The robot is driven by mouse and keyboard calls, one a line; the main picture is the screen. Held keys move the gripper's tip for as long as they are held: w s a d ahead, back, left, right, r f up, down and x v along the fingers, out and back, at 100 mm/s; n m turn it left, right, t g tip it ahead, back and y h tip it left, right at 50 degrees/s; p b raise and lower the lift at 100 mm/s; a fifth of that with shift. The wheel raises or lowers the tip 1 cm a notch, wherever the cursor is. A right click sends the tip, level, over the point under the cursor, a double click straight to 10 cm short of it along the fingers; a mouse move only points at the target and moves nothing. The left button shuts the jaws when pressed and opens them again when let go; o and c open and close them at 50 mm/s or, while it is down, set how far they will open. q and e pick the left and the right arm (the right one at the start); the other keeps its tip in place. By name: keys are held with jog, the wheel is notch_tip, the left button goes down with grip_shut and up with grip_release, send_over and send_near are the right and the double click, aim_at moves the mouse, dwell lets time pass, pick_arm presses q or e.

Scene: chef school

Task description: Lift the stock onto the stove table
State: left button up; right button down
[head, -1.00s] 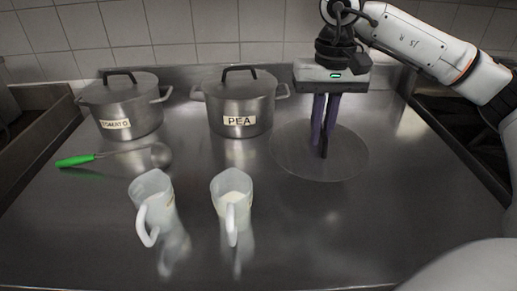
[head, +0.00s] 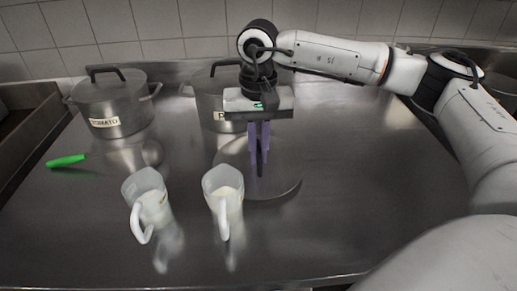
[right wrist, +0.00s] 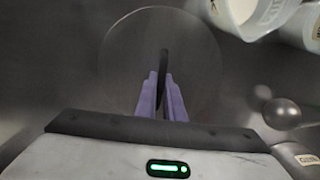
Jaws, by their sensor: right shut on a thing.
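My right gripper (head: 259,170) points down with its purple fingers shut on the dark handle of a round, clear lid (head: 285,184). The lid also shows in the right wrist view (right wrist: 125,60), with the handle running between the fingertips. It is at or just above the steel table (head: 370,220); I cannot tell if it touches. No item in view is labelled stock. A steel pot (head: 112,106) labelled TOMATO stands at back left. A second steel pot (head: 205,105), labelled PEA a second earlier, is partly hidden behind my right gripper. My left gripper is not in view.
Two white jugs (head: 147,195) (head: 222,190) stand at the front, one close to the lid's left edge. A ladle with a green handle (head: 67,160) lies in front of the TOMATO pot. The table's right side looks clear.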

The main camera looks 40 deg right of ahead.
jog(key=shift+f, duration=0.2)
jog(key=c, duration=1.9)
grip_release()
jog(key=shift+r, duration=0.1)
jog(key=shift+o, duration=0.2)
